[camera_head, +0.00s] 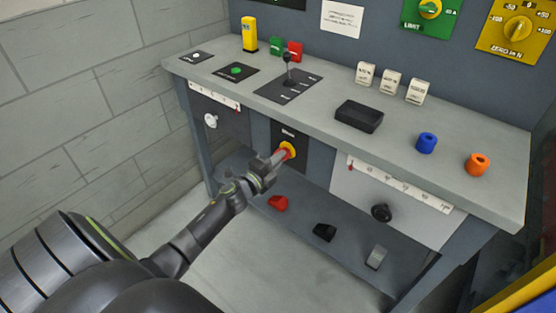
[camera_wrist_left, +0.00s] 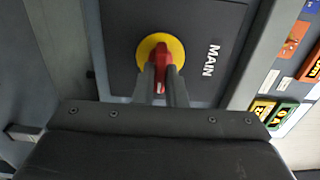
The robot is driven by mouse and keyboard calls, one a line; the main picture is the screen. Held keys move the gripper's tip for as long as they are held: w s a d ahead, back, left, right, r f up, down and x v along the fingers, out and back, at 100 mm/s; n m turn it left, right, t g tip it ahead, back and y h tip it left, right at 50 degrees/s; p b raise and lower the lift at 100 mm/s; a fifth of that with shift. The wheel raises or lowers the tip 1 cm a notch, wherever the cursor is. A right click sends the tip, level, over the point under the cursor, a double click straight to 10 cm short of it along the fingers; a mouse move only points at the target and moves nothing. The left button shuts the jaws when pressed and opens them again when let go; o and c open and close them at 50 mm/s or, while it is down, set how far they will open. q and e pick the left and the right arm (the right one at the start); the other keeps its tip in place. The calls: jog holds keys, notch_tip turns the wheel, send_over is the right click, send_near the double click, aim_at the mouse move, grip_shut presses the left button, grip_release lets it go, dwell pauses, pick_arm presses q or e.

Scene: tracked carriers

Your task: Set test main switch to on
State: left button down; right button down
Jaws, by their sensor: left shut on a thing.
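The main switch (camera_head: 287,151) is a red handle on a yellow round plate, set in a dark panel under the bench top. In the left wrist view the red handle (camera_wrist_left: 163,62) sits on the yellow disc beside the word MAIN. My left gripper (camera_head: 276,160) reaches it from the front, and its two fingers (camera_wrist_left: 164,78) are shut on the red handle, one on each side. The fingers hide part of the handle. My right gripper is in neither view.
The bench top (camera_head: 310,108) carries a lever on a black plate (camera_head: 287,84), a black box (camera_head: 359,116), a blue ring (camera_head: 427,143) and an orange ring (camera_head: 477,164). Red, black and grey pieces lie on the lower shelf (camera_head: 300,232). A brick wall (camera_head: 95,80) stands left.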

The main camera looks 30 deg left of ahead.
pick_arm(q)
jog(key=shift+f, duration=0.1)
jog(key=c, duration=1.5)
grip_release()
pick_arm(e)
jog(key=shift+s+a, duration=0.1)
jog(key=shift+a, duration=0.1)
pick_arm(q)
jog(key=shift+s, duration=0.1)
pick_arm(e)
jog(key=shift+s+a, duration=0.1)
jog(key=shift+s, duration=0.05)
